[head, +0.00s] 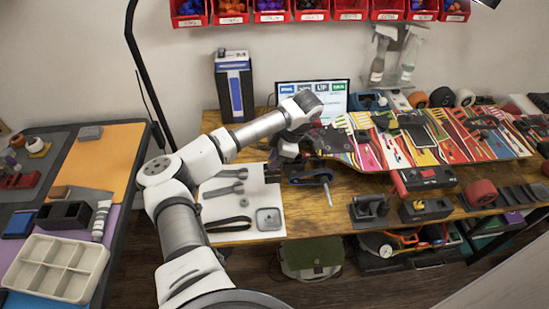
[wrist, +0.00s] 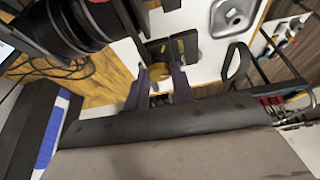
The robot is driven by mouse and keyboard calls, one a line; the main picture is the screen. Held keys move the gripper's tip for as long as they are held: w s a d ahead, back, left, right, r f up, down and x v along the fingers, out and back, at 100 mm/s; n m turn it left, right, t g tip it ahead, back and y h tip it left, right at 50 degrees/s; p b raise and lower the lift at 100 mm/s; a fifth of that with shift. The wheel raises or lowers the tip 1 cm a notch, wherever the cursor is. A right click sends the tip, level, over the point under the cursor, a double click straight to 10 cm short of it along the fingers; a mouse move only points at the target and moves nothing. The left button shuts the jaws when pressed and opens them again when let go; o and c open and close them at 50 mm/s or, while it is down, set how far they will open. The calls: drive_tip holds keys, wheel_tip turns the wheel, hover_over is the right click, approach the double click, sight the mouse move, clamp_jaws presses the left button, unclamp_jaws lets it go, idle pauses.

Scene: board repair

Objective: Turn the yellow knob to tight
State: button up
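The yellow knob (wrist: 160,72) shows in the wrist view, between the two dark fingers of my gripper (wrist: 161,80). The fingers stand apart, one on each side of the knob and very close to it. I cannot tell whether they press on it. A dark bracket-like part (wrist: 172,48) is just beyond the knob. In the head view my gripper (head: 288,158) is at the left end of the patterned board (head: 430,140), above the bench. The knob is hidden there behind my gripper and arm.
A dark blue tool with a silver disc (head: 311,177) is right beside my gripper. A white mat (head: 225,205) with wrenches, a black belt and a square metal part (head: 268,219) lies in front.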

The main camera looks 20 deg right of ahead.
drive_tip(key=shift+c, duration=1.3)
drive_tip(key=shift+n, duration=0.3)
drive_tip(key=n+g+b, duration=0.1)
drive_tip(key=n, duration=0.1)
drive_tip(key=n+b, duration=0.2)
drive_tip(key=shift+w+f+g, duration=0.1)
drive_tip(key=shift+w+g, duration=0.1)
drive_tip(key=shift+g, duration=0.2)
drive_tip(key=n+g+b, duration=0.1)
drive_tip(key=n, duration=0.3)
drive_tip(key=shift+w, duration=0.1)
drive_tip(key=shift+w+a+n+g+h+b, duration=0.1)
drive_tip(key=shift+n+g+h+b, duration=0.45)
drive_tip(key=shift+n, duration=1.25)
drive_tip(key=shift+g, duration=0.25)
drive_tip(key=o, duration=1)
